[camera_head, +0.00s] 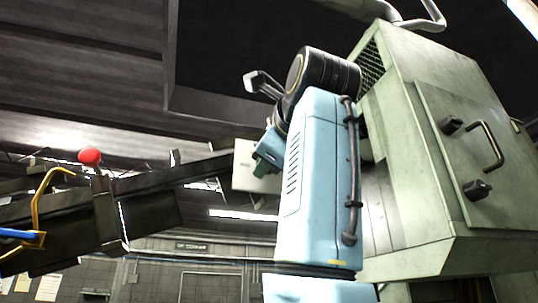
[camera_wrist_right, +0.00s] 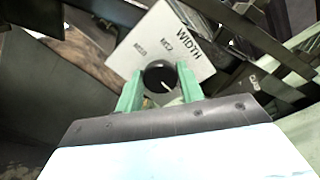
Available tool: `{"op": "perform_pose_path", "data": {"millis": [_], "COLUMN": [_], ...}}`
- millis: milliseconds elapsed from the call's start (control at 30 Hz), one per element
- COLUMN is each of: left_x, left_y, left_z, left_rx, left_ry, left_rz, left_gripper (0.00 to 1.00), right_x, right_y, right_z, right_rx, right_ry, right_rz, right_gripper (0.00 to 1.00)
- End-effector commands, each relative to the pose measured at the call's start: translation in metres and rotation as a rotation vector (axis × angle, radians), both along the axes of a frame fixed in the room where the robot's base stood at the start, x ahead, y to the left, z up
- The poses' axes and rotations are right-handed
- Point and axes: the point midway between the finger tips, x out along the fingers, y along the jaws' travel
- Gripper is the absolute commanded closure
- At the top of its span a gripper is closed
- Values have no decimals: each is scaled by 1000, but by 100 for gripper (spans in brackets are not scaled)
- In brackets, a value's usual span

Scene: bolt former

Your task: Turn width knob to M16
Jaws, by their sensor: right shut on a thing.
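The black width knob (camera_wrist_right: 159,76) with a white pointer line sits on a white plate (camera_wrist_right: 185,62) in the right wrist view. The plate reads WIDTH, with M12 and another mark, too blurred to read surely, beside the knob. The pointer line slants toward the lower right of that picture, toward my gripper. My right gripper (camera_wrist_right: 160,82) is shut on the knob, a green finger on each side. In the head view the plate (camera_head: 246,172) shows behind my right gripper (camera_head: 268,150), and the knob is hidden. My left gripper is not in view.
A large green cabinet (camera_head: 405,150) with a handle and black latches stands close to the right of my right arm. A dark beam (camera_head: 150,200) with a red ball (camera_head: 90,156) runs in from the left. A yellow bent rod (camera_head: 38,205) is at far left.

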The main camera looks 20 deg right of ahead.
Motion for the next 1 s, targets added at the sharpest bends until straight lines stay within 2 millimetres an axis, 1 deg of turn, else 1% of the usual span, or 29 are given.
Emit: {"op": "perform_pose_path", "data": {"millis": [500, 533, 667, 700, 1000], "left_x": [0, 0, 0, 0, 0], "left_y": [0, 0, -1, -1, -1], "left_z": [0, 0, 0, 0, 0], "left_rx": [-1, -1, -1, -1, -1], "left_ry": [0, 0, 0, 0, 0], "left_rz": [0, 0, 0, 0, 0], "left_gripper": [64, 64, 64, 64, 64], "right_x": [1, 1, 1, 0, -1], "right_y": [0, 0, 0, 0, 0], "right_z": [-1, -1, -1, -1, 0], "right_rx": [23, 23, 22, 21, 20], "right_ry": [5, 5, 5, 4, 2], "right_rz": [0, 0, 1, 1, 1], "right_gripper": [85, 61, 44, 41, 41]}}
